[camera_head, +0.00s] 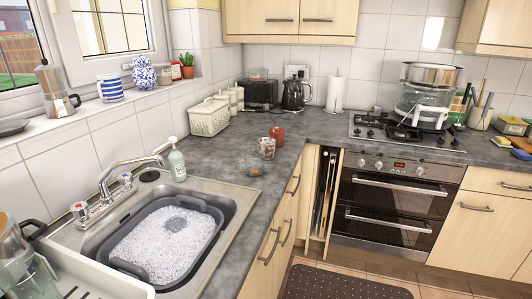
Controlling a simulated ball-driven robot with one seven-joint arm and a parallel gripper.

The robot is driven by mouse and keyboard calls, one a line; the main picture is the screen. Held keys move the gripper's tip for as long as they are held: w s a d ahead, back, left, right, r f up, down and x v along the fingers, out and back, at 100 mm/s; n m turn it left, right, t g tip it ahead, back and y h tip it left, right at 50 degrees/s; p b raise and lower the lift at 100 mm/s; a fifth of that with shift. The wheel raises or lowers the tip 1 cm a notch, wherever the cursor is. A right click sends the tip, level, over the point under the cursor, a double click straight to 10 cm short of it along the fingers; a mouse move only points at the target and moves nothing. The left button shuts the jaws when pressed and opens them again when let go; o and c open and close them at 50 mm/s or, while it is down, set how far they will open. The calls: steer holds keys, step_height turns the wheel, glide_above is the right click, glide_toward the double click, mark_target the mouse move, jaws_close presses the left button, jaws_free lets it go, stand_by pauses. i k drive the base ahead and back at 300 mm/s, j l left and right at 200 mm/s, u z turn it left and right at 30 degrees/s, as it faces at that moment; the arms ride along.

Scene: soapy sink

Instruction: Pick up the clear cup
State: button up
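A clear cup (267,149) stands on the grey worktop in the corner stretch, right of the sink. It is see-through and small in the picture. A reddish-brown mug (278,135) stands just behind it, close beside or touching; I cannot tell which. A low clear glass vessel (254,168) with something brownish in or under it sits just in front, nearer the worktop edge. My gripper is not in view.
The sink holds a grey tub (140,263) of suds. A tap (128,168) and soap bottle (177,160) stand behind it. A white basket (209,117) and black kettle (295,95) line the wall. Pans (431,73) are stacked on the hob. A narrow cupboard (322,190) stands open.

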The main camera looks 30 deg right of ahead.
mark_target(255, 164)
steer(key=i+l, duration=0.25)
steer(key=l, duration=0.15)
steer(key=i+l, duration=0.25)
steer(key=l, duration=0.2)
steer(key=i+l, duration=0.25)
steer(key=l, duration=0.15)
steer(key=i+l, duration=0.3)
steer(key=l, duration=0.15)
steer(key=i+l, duration=0.25)
steer(key=l, duration=0.15)
steer(key=i+l+u, duration=0.15)
steer(key=l+u, duration=0.2)
steer(key=i+l+u, duration=0.15)
steer(key=l+u, duration=0.6)
steer(key=i+j, duration=0.05)
